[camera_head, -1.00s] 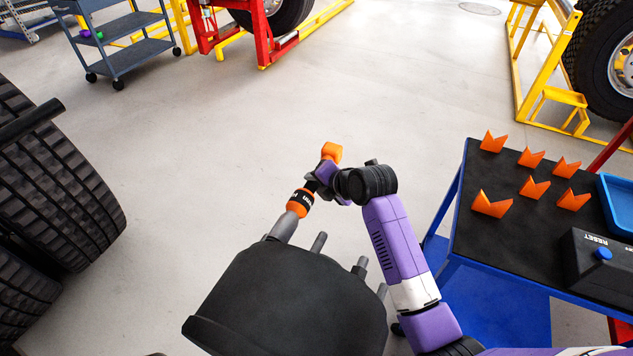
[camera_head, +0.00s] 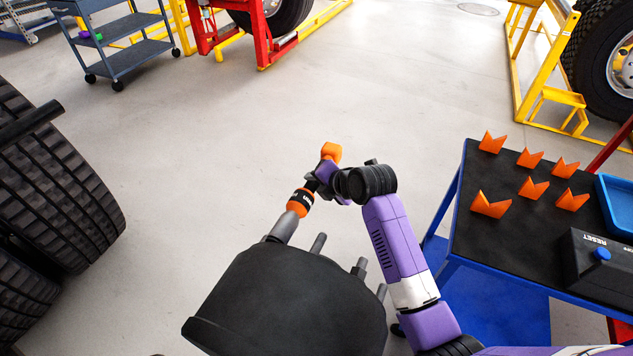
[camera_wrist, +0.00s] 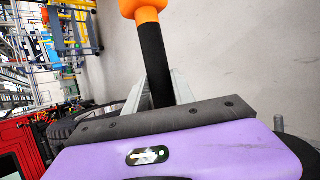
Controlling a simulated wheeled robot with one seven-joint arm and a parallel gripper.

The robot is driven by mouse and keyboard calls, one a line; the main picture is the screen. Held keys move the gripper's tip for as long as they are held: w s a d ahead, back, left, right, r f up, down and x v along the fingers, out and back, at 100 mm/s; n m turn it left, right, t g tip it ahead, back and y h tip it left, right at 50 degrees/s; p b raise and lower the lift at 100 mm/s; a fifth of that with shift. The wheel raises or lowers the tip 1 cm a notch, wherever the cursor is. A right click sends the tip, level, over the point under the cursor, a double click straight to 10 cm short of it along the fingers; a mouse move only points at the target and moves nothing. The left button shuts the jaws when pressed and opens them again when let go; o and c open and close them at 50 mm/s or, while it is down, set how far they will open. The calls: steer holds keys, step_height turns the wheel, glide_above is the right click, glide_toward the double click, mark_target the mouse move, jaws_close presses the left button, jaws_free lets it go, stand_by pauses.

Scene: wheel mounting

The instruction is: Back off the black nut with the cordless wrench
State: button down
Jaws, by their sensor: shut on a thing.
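The cordless wrench (camera_head: 300,202) is orange and black, with an orange end (camera_head: 330,151) pointing away from the hub. My gripper (camera_head: 322,182) is shut on its black handle. In the wrist view the handle (camera_wrist: 153,60) stands between the jaws of my gripper (camera_wrist: 160,88). The wrench's front end is at a grey stud or socket (camera_head: 283,229) on the upper left of the dark hub (camera_head: 290,300). Other grey studs (camera_head: 318,243) stick out of the hub to the right. The black nut is not visible; I cannot tell whether the wrench covers it.
A blue table (camera_head: 456,215) with a black top stands right, bearing several orange holders (camera_head: 490,204), a blue tray (camera_head: 618,200) and a black box with a RESET button (camera_head: 602,254). Large tyres (camera_head: 62,180) stand left. A grey cart (camera_head: 122,45) is far left. The floor between is clear.

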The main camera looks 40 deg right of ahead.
steer(key=shift+w+d+r, duration=0.1)
steer(key=shift+w+d, duration=0.25)
steer(key=shift+d, duration=0.35)
steer(key=shift+w+d+r, duration=0.1)
steer(key=shift+w+d, duration=0.2)
steer(key=shift+d, duration=0.4)
stand_by(6.6)
